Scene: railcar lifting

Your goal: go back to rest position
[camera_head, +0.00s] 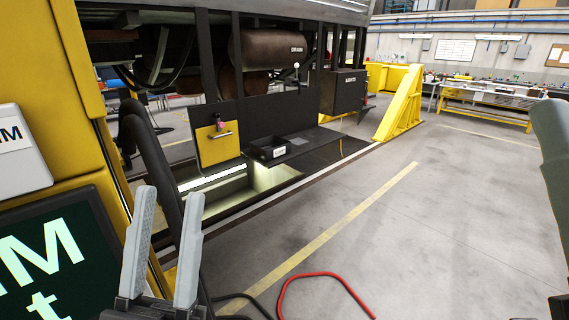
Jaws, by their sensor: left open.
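My left gripper (166,243) is at the lower left of the head view, its two grey fingers pointing up and apart. It is open with nothing between the fingers. It stands in front of a dark screen with green lettering (48,262) and a black cable. A grey-green part at the right edge seems to belong to my right arm; the right gripper's fingers do not show.
A lifted railcar underside with a brown tank (271,48) stands over a lit pit (233,192). A yellow panel (219,143) and black box (268,148) are beside it. A yellow jack (399,103) stands behind.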

